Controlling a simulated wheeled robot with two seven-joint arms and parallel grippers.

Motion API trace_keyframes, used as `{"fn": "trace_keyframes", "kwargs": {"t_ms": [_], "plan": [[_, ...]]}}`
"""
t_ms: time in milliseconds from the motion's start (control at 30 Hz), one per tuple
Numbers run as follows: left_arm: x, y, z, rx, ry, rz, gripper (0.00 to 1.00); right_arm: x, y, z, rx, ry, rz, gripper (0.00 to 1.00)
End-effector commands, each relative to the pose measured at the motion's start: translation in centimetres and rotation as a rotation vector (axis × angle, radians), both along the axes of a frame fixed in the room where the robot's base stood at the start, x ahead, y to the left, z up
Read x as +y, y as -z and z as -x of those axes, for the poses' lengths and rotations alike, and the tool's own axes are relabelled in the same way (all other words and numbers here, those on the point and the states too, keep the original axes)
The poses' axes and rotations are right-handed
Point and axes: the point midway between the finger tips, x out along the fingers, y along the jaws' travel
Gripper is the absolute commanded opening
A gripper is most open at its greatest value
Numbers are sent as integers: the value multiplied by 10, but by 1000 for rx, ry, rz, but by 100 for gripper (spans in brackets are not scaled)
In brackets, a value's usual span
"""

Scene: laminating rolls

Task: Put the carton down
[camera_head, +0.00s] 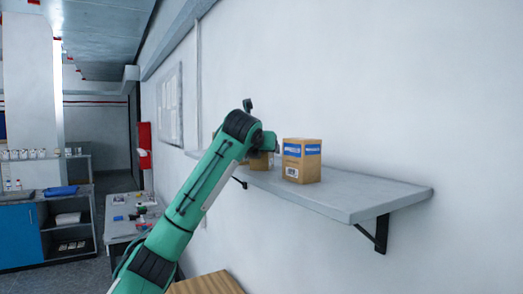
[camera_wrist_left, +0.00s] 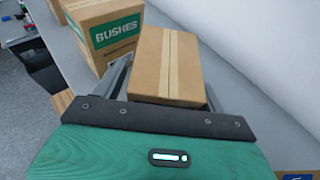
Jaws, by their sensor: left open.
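My left arm reaches up to the wall shelf (camera_head: 385,193) in the head view, where the wrist hides most of the gripper. In the left wrist view my left gripper (camera_wrist_left: 166,82) is open, with its fingers on either side of a plain brown carton (camera_wrist_left: 168,60) with a pale tape strip. The carton appears to rest on the shelf; its underside is hidden. A brown carton (camera_head: 261,162) shows partly behind my wrist in the head view. My right gripper is not in view.
A blue-labelled carton (camera_head: 302,160) stands just right of my wrist. In the left wrist view a green-labelled BUSHES carton (camera_wrist_left: 107,35) stands close left of the fingers, with another carton (camera_wrist_left: 57,10) beyond. The shelf's right end is clear.

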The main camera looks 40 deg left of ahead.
Motion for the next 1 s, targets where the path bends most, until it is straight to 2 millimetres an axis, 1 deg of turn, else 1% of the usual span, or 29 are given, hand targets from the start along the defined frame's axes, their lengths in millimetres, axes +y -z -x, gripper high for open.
{"fn": "trace_keyframes", "kwargs": {"t_ms": [67,167,400,600,800,1000], "plan": [[-1,-2,2,-2,0,0,73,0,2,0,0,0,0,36],[-7,-5,12,-4,1,-1,73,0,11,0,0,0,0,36],[-29,-20,53,-6,2,-1,73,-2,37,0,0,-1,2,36],[-45,-34,82,-5,1,-1,73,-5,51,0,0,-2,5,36],[-53,-41,96,-1,1,0,73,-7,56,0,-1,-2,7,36],[-55,-44,99,-1,1,0,73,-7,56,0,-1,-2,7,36]]}}
